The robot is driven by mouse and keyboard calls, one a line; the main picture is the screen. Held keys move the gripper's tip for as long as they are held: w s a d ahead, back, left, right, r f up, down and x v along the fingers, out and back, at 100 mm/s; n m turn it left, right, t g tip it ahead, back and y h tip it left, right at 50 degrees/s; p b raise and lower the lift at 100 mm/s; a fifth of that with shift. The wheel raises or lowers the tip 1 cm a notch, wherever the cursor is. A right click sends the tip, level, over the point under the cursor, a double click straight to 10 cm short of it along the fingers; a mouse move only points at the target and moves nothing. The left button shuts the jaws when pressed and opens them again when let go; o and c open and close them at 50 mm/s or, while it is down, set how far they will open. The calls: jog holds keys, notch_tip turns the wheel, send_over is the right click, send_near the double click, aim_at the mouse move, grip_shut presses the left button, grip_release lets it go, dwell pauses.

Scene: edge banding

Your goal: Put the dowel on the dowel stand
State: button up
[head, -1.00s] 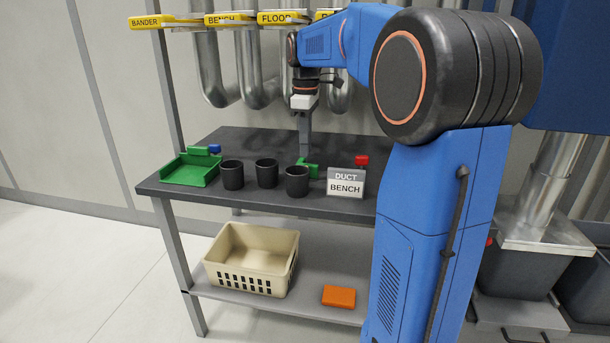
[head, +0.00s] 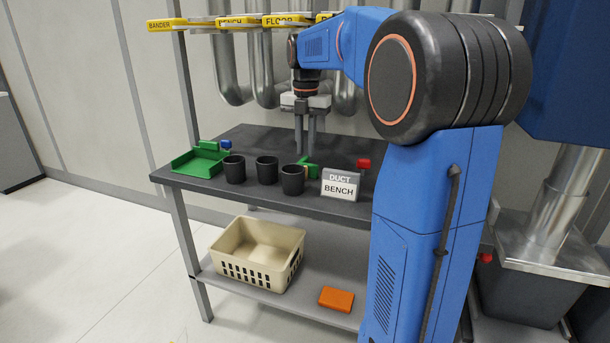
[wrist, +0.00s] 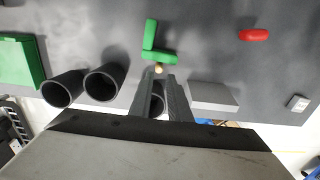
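A small tan dowel (wrist: 159,69) shows end-on between and just beyond my fingertips in the wrist view, close beside a green L-shaped piece (wrist: 150,42). In the head view that green piece (head: 311,164) sits on the bench behind the right cup, and only a tan sliver of the dowel shows. My gripper (head: 305,154) points straight down over the dowel, its two fingers apart with a gap between them. I see no firm contact with the dowel. Which green piece is the dowel stand is not clear; a green tray (head: 193,168) lies at the left.
Three black cups (head: 292,180) stand along the bench's front, near my fingers. A grey DUCT BENCH sign (head: 340,184) stands right of them, with a red piece (head: 363,163) behind it. A beige basket (head: 257,264) and orange block (head: 336,298) are on the lower shelf.

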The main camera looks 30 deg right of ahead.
aim_at(305, 166)
jog(key=shift+w+f, duration=0.15)
jog(key=shift+f, duration=3.6)
grip_shut()
